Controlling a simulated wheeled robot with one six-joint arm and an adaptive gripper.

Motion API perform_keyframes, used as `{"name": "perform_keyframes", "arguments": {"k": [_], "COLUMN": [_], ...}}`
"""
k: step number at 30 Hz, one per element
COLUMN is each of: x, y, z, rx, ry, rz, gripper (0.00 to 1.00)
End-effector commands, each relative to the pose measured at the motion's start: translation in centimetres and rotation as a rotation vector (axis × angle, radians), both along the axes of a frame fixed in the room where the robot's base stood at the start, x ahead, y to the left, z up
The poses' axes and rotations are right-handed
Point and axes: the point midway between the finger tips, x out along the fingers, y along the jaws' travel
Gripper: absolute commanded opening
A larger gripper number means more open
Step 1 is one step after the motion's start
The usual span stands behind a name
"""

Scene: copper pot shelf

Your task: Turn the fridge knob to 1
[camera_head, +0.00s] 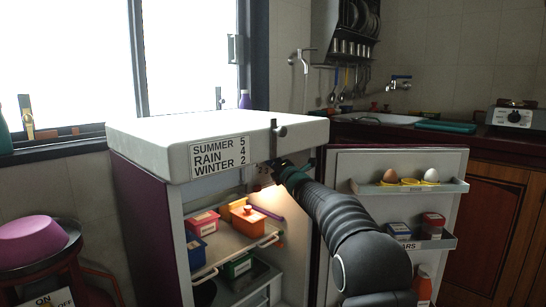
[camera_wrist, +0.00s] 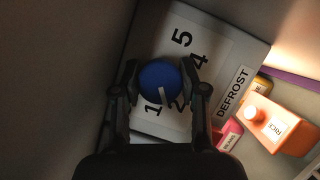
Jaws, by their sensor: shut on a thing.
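The blue round fridge knob (camera_wrist: 158,74) sits on a white dial panel (camera_wrist: 222,62) marked 1, 2, 4, 5 and DEFROST. A white pointer line on the knob points down in the wrist view, between the 1 (camera_wrist: 152,110) and the 2. My gripper (camera_wrist: 160,70) has a finger on each side of the knob and is shut on it. In the head view my gripper (camera_head: 284,168) reaches into the top of the open fridge (camera_head: 140,215), under its white top. The knob is hidden there.
A sign (camera_head: 219,157) on the fridge reads SUMMER 5, RAIN 4, WINTER 2. An orange box (camera_head: 247,220) and other containers stand on the shelf below. The open fridge door (camera_head: 375,165), holding eggs and jars, stands right of my arm.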

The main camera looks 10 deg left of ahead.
Motion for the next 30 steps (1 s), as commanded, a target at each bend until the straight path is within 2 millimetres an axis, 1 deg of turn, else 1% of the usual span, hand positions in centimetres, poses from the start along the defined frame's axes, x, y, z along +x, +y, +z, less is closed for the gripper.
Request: {"name": "perform_keyframes", "arguments": {"k": [1, 2, 9, 15, 21, 30], "x": [-0.01, -0.01, 0.00, 0.01, 0.01, 0.02], "y": [0.03, 0.04, 0.04, 0.03, 0.03, 0.04], "z": [0.75, 0.79, 0.80, 0.63, 0.36, 0.12], "rx": [0.026, 0.043, 0.162, 0.233, 0.274, 0.293], "ry": [0.035, 0.057, 0.209, 0.300, 0.351, 0.372], "rz": [-0.001, 0.001, 0.001, 0.001, 0.001, 0.002], "gripper": [0.07, 0.07, 0.07, 0.07, 0.07, 0.07]}}
